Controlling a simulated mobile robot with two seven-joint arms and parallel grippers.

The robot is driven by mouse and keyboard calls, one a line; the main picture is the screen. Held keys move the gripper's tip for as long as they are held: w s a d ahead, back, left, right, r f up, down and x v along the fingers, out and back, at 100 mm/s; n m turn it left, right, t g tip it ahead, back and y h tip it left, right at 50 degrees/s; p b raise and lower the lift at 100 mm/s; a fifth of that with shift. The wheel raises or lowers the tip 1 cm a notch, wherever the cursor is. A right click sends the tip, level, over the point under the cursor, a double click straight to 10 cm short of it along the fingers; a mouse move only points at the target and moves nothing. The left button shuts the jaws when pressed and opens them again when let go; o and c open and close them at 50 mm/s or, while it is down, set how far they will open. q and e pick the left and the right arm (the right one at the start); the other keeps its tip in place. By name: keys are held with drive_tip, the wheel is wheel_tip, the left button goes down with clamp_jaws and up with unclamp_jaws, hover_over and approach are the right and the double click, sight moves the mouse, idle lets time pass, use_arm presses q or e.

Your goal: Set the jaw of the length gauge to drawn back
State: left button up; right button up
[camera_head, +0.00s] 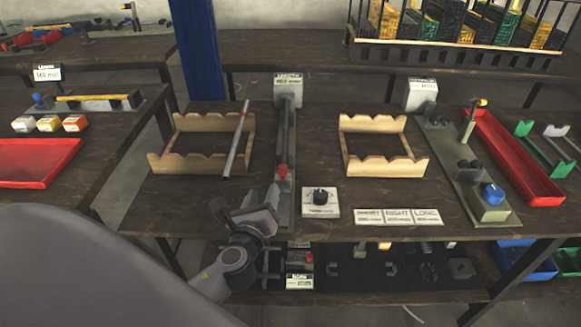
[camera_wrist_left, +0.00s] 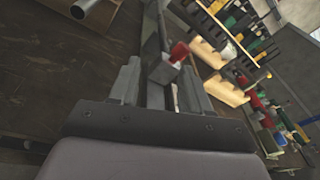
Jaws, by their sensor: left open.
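The length gauge (camera_head: 286,130) is a long narrow grey rail running front to back on the table, with a labelled box at its far end. Its jaw (camera_head: 282,171) is a small block with a red knob, near the front end of the rail. My left gripper (camera_head: 250,207) is open just in front of the jaw, low over the table's front. In the left wrist view, the grey jaw block with its red knob (camera_wrist_left: 178,52) shows between and just beyond the fingertips (camera_wrist_left: 160,74). I cannot tell whether a finger touches it. My right gripper is out of view.
A wooden cradle (camera_head: 158,163) with a metal tube (camera_head: 236,140) stands left of the gauge, and another cradle (camera_head: 383,166) to the right. A dial box (camera_head: 320,202) and label plates (camera_head: 398,217) lie right of the rail. A red tray (camera_head: 512,155) is far right.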

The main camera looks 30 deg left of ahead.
sight(281, 172)
use_arm(q)
drive_tip(key=w+m, duration=0.1)
drive_tip(key=m, duration=0.1)
drive_tip(key=w+m+t+h, duration=0.1)
drive_tip(key=m, duration=0.1)
drive_tip(key=w+d+r+m+t, duration=0.1)
drive_tip(key=m, duration=0.1)
drive_tip(key=shift+w+m+h, duration=0.15)
drive_tip(key=shift+m+h, duration=0.15)
drive_tip(key=shift+x, duration=3.35)
drive_tip(key=shift+f, duration=0.1)
clamp_jaws()
